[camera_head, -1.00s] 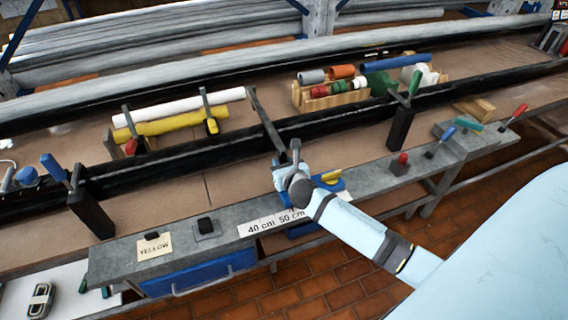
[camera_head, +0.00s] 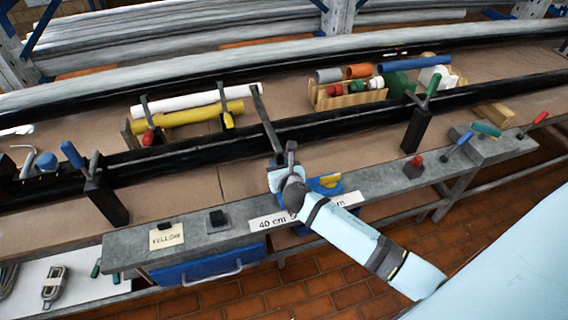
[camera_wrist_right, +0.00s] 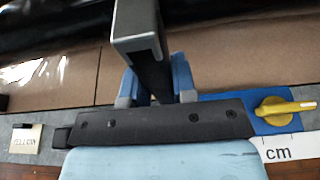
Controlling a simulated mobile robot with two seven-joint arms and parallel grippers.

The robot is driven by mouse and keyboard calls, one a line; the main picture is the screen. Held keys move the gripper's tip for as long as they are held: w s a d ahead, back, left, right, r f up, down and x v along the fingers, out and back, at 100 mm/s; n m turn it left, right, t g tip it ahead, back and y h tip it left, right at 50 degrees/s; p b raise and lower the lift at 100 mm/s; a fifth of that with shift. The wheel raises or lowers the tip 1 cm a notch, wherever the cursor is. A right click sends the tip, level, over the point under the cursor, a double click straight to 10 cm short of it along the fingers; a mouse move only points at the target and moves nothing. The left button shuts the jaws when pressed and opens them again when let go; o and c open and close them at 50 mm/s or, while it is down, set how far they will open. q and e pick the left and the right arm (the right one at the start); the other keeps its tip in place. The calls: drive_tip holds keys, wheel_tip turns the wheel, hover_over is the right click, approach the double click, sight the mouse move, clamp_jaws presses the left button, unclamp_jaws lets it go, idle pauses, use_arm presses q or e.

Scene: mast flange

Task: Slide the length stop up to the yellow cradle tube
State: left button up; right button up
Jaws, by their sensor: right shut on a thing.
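The yellow tube (camera_head: 202,114) lies in the cradle beyond the black rail, in front of a white tube (camera_head: 185,102). The length stop (camera_head: 268,125) is a dark bar reaching across the rail, with a blue base and a yellow knob (camera_head: 330,181) at the bench edge. Its bar stands right of the yellow tube's right end, with a small gap visible. My right gripper (camera_head: 287,168) is shut on the length stop near its front end. In the wrist view the fingers clasp the stop's dark bar (camera_wrist_right: 143,35), and the yellow knob (camera_wrist_right: 285,106) is at right. My left gripper is not visible.
Upright clamps (camera_head: 105,195) stand left and right (camera_head: 417,130) along the rail. A rack of short coloured tubes (camera_head: 350,97) is at the back right. A scale label (camera_head: 270,221) and a YELLOW card (camera_head: 166,236) lie on the grey front ledge.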

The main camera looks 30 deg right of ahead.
drive_tip(key=w+a, duration=0.1)
drive_tip(key=a, duration=0.5)
idle(0.8)
drive_tip(key=shift+w, duration=0.1)
drive_tip(key=o, duration=0.6)
drive_tip(key=shift+a, duration=0.1)
drive_tip(key=shift+c, duration=0.2)
drive_tip(key=o, duration=0.4)
drive_tip(key=shift+a, duration=0.1)
drive_tip(key=shift+c, duration=0.2)
drive_tip(key=shift+w, duration=0.1)
drive_tip(key=p+v, duration=0.5)
drive_tip(key=v, duration=0.2)
